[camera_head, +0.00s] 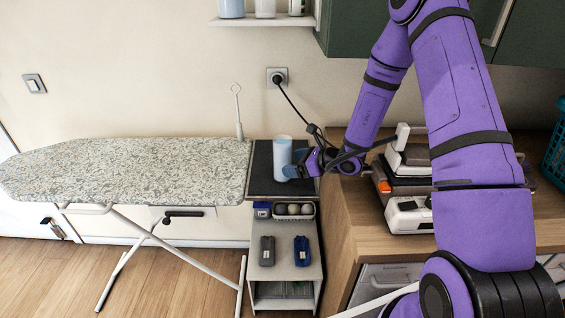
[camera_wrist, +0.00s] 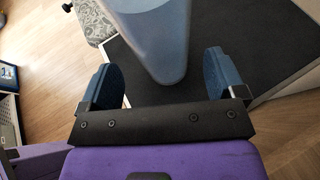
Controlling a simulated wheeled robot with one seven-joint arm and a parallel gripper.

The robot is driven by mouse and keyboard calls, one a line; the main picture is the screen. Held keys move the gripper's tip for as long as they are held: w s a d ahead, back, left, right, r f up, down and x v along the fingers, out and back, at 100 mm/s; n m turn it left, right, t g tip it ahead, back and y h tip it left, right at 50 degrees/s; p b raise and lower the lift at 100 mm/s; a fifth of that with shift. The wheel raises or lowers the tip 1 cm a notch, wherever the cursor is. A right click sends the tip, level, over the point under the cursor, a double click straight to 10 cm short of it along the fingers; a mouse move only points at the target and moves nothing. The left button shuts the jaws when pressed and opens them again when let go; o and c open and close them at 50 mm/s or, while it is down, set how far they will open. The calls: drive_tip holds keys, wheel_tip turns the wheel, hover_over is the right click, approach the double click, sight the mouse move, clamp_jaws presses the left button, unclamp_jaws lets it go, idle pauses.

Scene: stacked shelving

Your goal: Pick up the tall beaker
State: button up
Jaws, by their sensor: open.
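The tall beaker (camera_head: 282,158) is a pale blue-white cylinder standing upright on the dark top of the shelving unit (camera_head: 262,180). In the wrist view the beaker (camera_wrist: 152,38) rises between and just beyond my fingertips, its upper part cut off by the frame. My gripper (camera_head: 298,169) reaches in from the right at the beaker's lower part. In the wrist view my gripper (camera_wrist: 165,75) is open, with one blue finger pad on each side of the beaker.
An ironing board (camera_head: 130,168) stands close on the left, with a thin white rod upright at its end. A wooden counter (camera_head: 345,215) with appliances (camera_head: 408,212) is on the right. Lower shelves hold small boxes (camera_head: 267,250). A power cord hangs from the wall socket (camera_head: 277,77).

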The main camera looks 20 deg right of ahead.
sight(291, 154)
drive_tip(key=x, duration=0.4)
drive_tip(key=shift+w+f, duration=0.1)
drive_tip(key=c, duration=1.2)
drive_tip(key=shift+r, duration=0.25)
drive_tip(key=shift+r, duration=1.55)
drive_tip(key=shift+s+d+r, duration=0.25)
drive_tip(key=shift+s+d, duration=0.95)
drive_tip(key=shift+s, duration=1.15)
drive_tip(key=shift+s+d+r, duration=0.2)
drive_tip(key=shift+s+d, duration=1.05)
drive_tip(key=shift+s, duration=1.1)
drive_tip(key=shift+s+d+r, duration=0.25)
drive_tip(key=shift+s+d, duration=0.95)
drive_tip(key=shift+s, duration=1.15)
